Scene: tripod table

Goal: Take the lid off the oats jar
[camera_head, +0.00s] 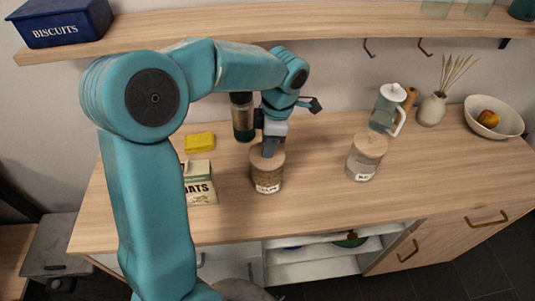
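A glass jar (267,182) with brown contents and a small white label stands on the wooden counter, left of centre. Its label is too small to read surely, but it appears to be the oats jar. Its pale wooden lid (256,158) sits on top of it. My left gripper (270,152) points down at the lid from above, its fingers at the lid's middle. The fingers and wrist hide part of the lid, so I cannot tell whether they grip it. My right gripper is not in view.
A second lidded jar (364,160) stands to the right. An oats carton (200,186), a yellow block (199,142) and a dark-based cylinder (243,122) are close by. A glass pitcher (386,110), vase (432,110) and bowl (494,118) stand farther right. A shelf (300,24) runs above.

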